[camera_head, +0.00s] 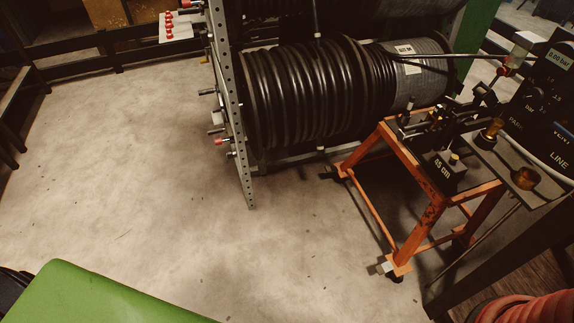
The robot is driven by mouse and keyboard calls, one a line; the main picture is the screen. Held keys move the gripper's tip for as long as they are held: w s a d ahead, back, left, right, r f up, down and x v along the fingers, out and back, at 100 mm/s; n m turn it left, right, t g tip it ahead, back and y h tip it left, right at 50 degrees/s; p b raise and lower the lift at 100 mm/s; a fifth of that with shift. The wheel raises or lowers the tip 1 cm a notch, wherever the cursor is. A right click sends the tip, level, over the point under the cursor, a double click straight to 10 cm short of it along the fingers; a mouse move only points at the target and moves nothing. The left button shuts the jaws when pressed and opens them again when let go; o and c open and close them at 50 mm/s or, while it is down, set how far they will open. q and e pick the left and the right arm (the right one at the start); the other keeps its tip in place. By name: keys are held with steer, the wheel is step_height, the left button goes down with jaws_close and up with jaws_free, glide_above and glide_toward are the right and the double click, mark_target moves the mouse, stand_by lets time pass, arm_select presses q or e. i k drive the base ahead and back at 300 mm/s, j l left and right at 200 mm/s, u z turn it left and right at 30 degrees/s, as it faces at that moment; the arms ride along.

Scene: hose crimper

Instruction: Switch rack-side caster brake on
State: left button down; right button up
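An orange stand (428,218) on legs stands right of centre, beside the hose rack (236,120). A caster (395,276) shows under its front corner, with a small pale tab (386,267) at its side. The stand's left corner (343,171), close to the rack, has a dark foot too small to make out. Another dark foot (461,242) sits in shadow at the right. I cannot tell the brake position on any caster. Neither of my grippers is in view.
Black hose coils (315,95) fill the rack. A crimping machine with gauge panel (545,110) stands at right. A green surface (110,295) fills the lower left corner, and a red ribbed thing (530,310) the lower right. The concrete floor (150,170) at centre left is clear.

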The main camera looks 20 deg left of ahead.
mark_target(331, 169)
steer(key=u, duration=0.1)
steer(key=i+j, duration=0.15)
steer(key=i, duration=0.2)
steer(key=i+j+z, duration=0.1)
steer(key=i, duration=0.3)
steer(key=i+j, duration=0.25)
steer(key=i+z, duration=0.05)
steer(key=i, duration=0.05)
